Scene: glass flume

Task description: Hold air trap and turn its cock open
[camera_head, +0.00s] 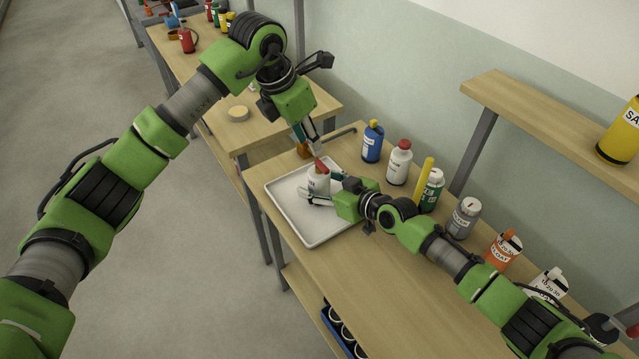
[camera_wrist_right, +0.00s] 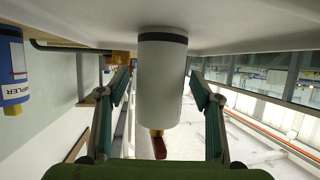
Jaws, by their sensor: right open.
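The air trap (camera_head: 318,183) is a white cylinder with a red cock (camera_head: 320,164) on top. It stands upright in the white tray. In the right wrist view, which is upside down, the air trap (camera_wrist_right: 161,85) has a dark band at its base and a brass fitting with the red cock (camera_wrist_right: 159,147). My right gripper (camera_head: 319,188) is open, its fingers on either side of the body with visible gaps in the wrist view. My left gripper (camera_head: 313,150) points down just above and behind the cock; whether its fingers are apart is unclear.
The white tray (camera_head: 283,198) lies at the bench's left end. Behind stand a blue bottle (camera_head: 372,142), a white red-capped bottle (camera_head: 399,163) and several more containers. A small brown block (camera_head: 304,151) is near the left gripper. The bench front (camera_head: 345,285) is clear.

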